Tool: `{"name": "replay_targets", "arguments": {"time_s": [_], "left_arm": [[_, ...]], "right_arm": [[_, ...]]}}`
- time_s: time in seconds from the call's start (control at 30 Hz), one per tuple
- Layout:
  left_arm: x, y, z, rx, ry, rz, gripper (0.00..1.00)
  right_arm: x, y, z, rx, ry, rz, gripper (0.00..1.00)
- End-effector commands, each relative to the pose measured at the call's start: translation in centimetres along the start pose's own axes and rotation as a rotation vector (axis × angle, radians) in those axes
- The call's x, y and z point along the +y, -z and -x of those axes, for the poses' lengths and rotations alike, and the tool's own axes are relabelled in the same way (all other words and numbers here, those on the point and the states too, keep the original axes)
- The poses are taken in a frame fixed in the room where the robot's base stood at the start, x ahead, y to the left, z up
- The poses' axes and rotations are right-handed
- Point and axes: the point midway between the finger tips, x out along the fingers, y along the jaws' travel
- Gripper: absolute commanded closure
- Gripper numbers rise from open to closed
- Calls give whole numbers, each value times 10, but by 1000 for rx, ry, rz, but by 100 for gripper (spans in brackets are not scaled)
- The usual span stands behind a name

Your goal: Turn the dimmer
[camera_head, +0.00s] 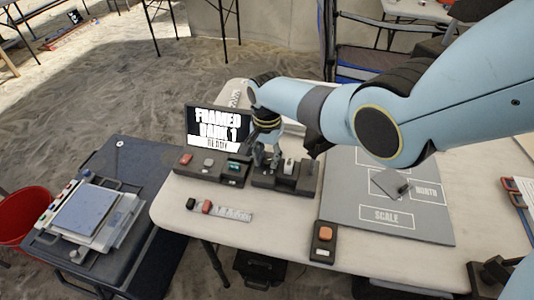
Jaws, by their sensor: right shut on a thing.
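My right arm reaches in from the right, and my right gripper (265,157) points down at the left part of a dark control box (303,186) on the table. It is shut on the dimmer there; the dimmer's knob is mostly hidden by the fingers. A pale upright lever or switch (289,167) stands on the same box, right of the gripper. My left gripper is not in view.
A screen (217,128) reading "READY" stands behind a panel with a red button (185,159). A grey board (391,235) marked "SCALE" and "NORTH" lies right. An orange-button box (324,245) is at the front edge.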

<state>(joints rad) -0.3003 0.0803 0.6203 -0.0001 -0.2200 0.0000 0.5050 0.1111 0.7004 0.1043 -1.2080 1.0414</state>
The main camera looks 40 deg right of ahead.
Motion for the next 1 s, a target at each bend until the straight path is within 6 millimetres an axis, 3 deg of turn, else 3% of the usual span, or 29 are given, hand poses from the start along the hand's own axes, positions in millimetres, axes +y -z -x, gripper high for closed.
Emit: {"name": "replay_targets", "arguments": {"time_s": [0.5, 1.0], "left_arm": [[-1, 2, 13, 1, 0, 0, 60], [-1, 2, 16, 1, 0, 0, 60]], "right_arm": [[0, 0, 1, -1, 0, -442, 100], [0, 0, 0, 0, 1, -624, 100]]}}
